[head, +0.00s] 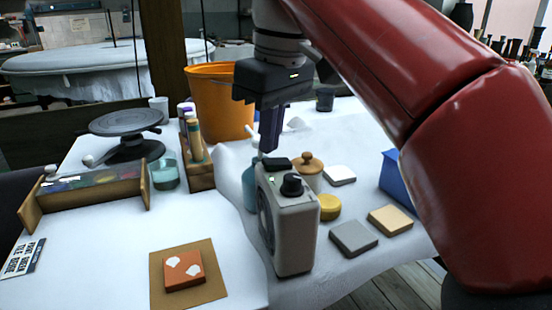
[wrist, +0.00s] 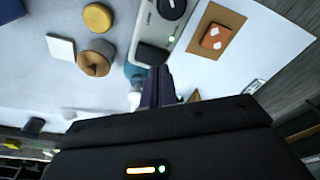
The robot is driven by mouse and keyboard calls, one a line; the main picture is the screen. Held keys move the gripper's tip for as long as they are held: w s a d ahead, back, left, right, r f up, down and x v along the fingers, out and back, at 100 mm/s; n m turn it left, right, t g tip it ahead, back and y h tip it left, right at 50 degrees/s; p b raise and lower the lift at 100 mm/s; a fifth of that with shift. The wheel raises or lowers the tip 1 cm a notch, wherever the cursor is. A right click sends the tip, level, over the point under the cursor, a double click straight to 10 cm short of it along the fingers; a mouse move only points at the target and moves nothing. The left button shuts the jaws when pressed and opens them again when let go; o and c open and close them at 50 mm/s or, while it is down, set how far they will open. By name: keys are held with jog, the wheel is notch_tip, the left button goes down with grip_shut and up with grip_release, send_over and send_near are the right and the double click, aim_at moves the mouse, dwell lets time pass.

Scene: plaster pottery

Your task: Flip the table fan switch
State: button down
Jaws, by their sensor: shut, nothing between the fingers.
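The table fan (head: 297,235) is a pale grey upright box at the front of the white-covered table, its round grille on the left side. On its top are a black knob (head: 291,185) and a black switch (head: 277,163) behind it. The wrist view shows the knob (wrist: 172,7), the switch (wrist: 152,55) and a small green light (wrist: 172,38) between them. My gripper (head: 267,149) is shut and empty, pointing down just above the switch end of the fan. In the wrist view its fingertips (wrist: 158,70) are beside the switch; I cannot tell whether they touch it.
A teal bottle (head: 249,185) stands close behind the fan, with a lidded jar (head: 308,170) and a yellow round piece (head: 328,207) to the right. An orange bucket (head: 220,100) stands behind. An orange tile (head: 184,270) lies front left. Bare cloth lies left of the fan.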

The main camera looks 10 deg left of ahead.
aim_at(276, 163)
jog(key=shift+f+b, duration=0.65)
jog(key=shift+f, duration=0.25)
dwell(0.8)
notch_tip(276, 163, up, 3)
jog(key=p, duration=0.3)
jog(key=shift+f, duration=0.1)
jog(key=shift+r+p, duration=0.5)
jog(key=shift+r, duration=1.65)
jog(key=shift+d+f, duration=0.2)
jog(key=shift+d, duration=0.2)
jog(key=s+d+f+m+t, duration=0.2)
jog(key=s+d+f+m, duration=0.3)
jog(key=d+f, duration=0.6)
jog(key=s+d+f+m+t+h, duration=0.1)
jog(key=s+d+f+m, duration=0.4)
jog(key=d+f, duration=0.6)
notch_tip(276, 163, down, 6)
jog(key=shift+d+f+m+t+h, duration=0.15)
jog(key=shift+m+t+h, duration=0.15)
jog(key=shift+m+t, duration=0.7)
